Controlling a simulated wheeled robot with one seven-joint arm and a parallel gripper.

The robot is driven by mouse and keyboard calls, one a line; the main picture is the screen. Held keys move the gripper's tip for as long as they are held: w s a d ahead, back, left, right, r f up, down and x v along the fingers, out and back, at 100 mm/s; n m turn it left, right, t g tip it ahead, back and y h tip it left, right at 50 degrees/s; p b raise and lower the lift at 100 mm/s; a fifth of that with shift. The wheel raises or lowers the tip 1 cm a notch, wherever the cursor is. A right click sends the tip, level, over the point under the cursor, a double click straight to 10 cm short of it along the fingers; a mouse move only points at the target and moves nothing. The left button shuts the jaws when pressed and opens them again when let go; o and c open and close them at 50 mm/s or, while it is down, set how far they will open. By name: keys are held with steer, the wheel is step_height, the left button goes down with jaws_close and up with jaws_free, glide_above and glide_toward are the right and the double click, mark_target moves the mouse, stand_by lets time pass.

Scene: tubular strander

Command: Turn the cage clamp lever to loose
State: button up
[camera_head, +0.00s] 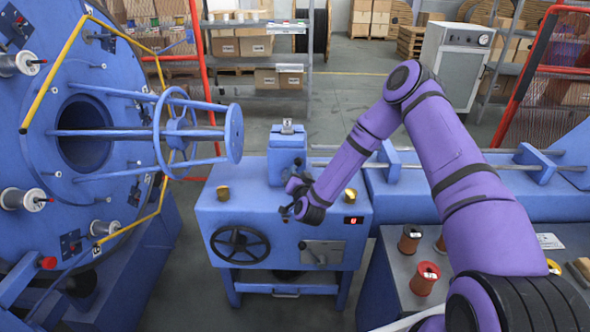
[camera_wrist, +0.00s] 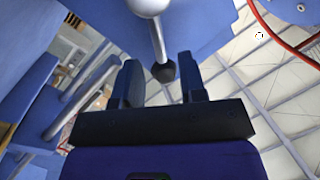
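A lever (camera_wrist: 157,40) with a pale round hub, a metal rod and a black knob (camera_wrist: 163,72) shows at the top of the wrist view. My gripper (camera_wrist: 161,90) is open, with one dark finger on each side of the knob. Gaps show beside the knob, so the fingers are not visibly closed on it. In the head view, my gripper is at the front of the blue machine cabinet (camera_head: 230,205), below the upright blue block (camera_head: 287,155). The lever cannot be made out there. No marking for loose or tight is readable.
A black handwheel (camera_head: 240,244), a grey plate with a small handle (camera_head: 321,253) and a red display (camera_head: 353,220) are on the cabinet front. The large blue cage with spools (camera_head: 90,135) stands at left. Red and copper spools (camera_head: 424,278) stand on the bench at right.

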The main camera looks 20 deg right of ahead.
steer(key=shift+w+d, duration=0.15)
steer(key=shift+w, duration=1.55)
